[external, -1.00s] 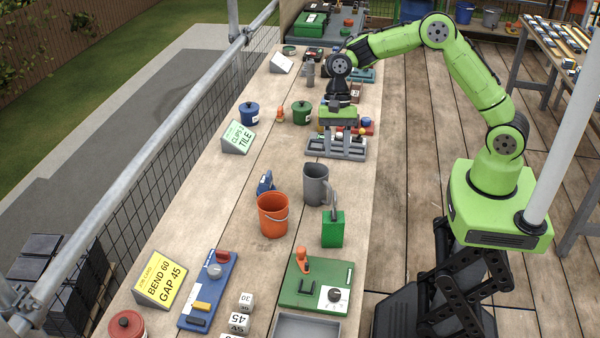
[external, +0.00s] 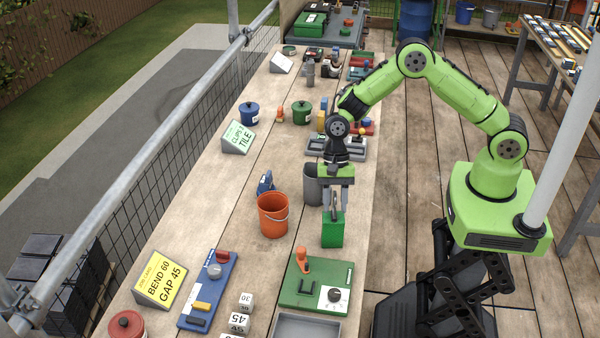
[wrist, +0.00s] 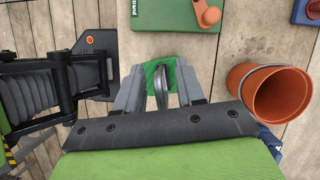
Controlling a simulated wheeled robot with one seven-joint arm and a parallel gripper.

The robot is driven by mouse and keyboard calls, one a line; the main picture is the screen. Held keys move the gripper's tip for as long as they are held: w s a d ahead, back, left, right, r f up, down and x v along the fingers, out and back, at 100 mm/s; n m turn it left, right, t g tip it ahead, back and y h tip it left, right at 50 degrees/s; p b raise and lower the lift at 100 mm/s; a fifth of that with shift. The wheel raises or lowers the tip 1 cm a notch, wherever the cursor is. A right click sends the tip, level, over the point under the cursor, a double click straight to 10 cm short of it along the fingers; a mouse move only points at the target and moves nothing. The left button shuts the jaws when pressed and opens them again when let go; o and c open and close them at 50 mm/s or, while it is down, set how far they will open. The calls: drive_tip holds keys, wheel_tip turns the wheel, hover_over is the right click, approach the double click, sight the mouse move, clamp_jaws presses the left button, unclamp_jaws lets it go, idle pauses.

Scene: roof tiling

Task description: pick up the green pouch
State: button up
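The green pouch (external: 333,233) stands upright on the workbench, with a grey metal tool sticking out of its top. My gripper (external: 335,207) points down right above the pouch, its fingers apart on either side of the tool. In the wrist view, the pouch (wrist: 150,72) shows between the open fingers (wrist: 160,80), partly hidden by them and by the tool. I cannot tell whether the fingertips touch the pouch.
An orange bucket (external: 272,216) stands just left of the pouch, and a grey jug (external: 310,186) close behind it, partly hidden by my gripper. A green board with an orange knob (external: 302,258) lies nearer the camera. The bench's right edge is close.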

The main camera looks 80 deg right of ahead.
clamp_jaws()
idle(1.3)
